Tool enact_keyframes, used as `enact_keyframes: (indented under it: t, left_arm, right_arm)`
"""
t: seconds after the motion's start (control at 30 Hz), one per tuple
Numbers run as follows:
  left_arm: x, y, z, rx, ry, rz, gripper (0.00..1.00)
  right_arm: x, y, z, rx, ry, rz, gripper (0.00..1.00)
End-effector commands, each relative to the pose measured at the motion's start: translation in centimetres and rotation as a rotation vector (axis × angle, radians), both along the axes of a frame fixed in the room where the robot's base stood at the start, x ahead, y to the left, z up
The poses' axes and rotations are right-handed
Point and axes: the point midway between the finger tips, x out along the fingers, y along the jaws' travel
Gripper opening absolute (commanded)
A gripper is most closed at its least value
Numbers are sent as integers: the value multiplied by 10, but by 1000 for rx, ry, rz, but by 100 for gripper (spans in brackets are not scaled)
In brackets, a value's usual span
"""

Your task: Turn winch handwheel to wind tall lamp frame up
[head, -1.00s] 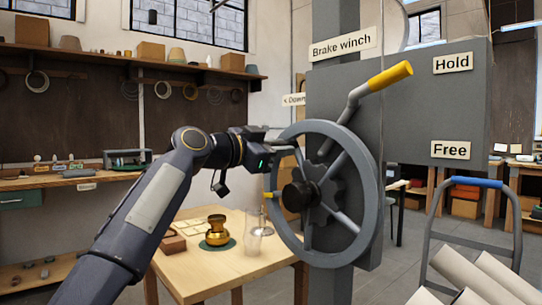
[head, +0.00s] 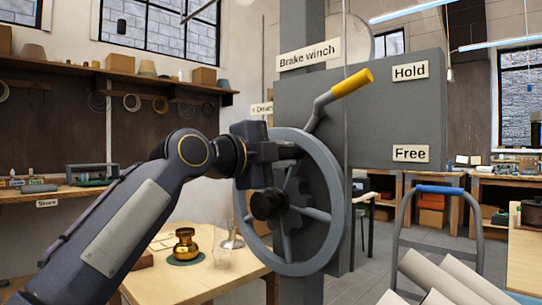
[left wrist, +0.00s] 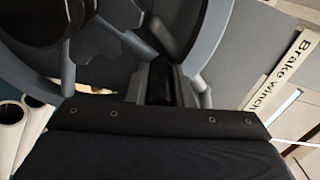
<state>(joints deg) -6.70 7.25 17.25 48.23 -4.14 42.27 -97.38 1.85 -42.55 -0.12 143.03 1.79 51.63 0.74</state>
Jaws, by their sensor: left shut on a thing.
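The grey winch handwheel (head: 333,232) stands upright on the grey column in the head view, with a black hub (head: 266,204) and several spokes. My left gripper (head: 288,151) is at the upper part of its rim, shut on the handwheel. The fingertips are partly hidden, so the exact spot of the grip is unclear. In the left wrist view the handwheel (left wrist: 213,35) fills the upper part and my left gripper (left wrist: 160,85) reaches its rim. The brake lever (head: 352,82) with a yellow grip points up and right. I cannot make out the tall lamp frame.
A grey panel (head: 377,120) carries "Hold" and "Free" labels. A wooden table (head: 190,284) with a brass part (head: 186,243) and a clear glass stands behind the handwheel. A trolley (head: 398,225) and pale rolls (head: 440,275) are at the lower right.

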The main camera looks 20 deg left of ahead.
Motion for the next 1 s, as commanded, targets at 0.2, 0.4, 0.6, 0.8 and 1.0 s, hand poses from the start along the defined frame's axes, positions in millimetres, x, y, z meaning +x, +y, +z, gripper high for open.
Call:
enact_keyframes:
  t: [0.2,0.4,0.6,0.8,1.0]
  left_arm:
    - [-8,-20,-16,193,-77,-3,0]
    - [-14,-35,-31,367,-149,-3,0]
    - [-18,-45,-46,522,-213,-1,0]
    - [-20,-51,-58,640,-261,-1,0]
    - [-22,-55,-66,632,-257,-1,0]
  right_arm:
    - [0,0,-13,0,0,0,43]
    - [0,0,-24,0,0,0,43]
    - [0,0,-34,0,0,0,43]
    - [0,0,-41,0,0,0,43]
    - [0,0,-46,0,0,0,43]
